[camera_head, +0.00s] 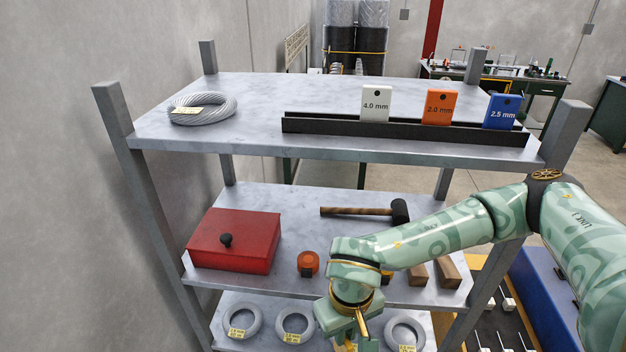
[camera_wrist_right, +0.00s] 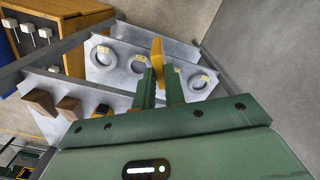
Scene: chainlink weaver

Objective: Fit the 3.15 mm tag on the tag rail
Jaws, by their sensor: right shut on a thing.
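The tag rail (camera_head: 325,125) is a long dark channel along the front of the top shelf in the head view. It holds a white 4.0 mm tag (camera_head: 375,105), an orange 2.0 mm tag (camera_head: 440,107) and a blue 2.5 mm tag (camera_head: 502,112), all upright; its left part is bare. My right gripper (camera_head: 350,338) is low in front of the shelves, below the rail. In the wrist view its fingers (camera_wrist_right: 160,88) are shut on a thin yellow tag (camera_wrist_right: 157,50), seen nearly edge-on. The tag's label cannot be read. My left gripper is out of view.
A wire coil (camera_head: 202,109) lies at the top shelf's left. Labelled coils (camera_head: 242,321) lie on the lower shelf. Corner posts (camera_head: 115,112) rise above the top shelf.

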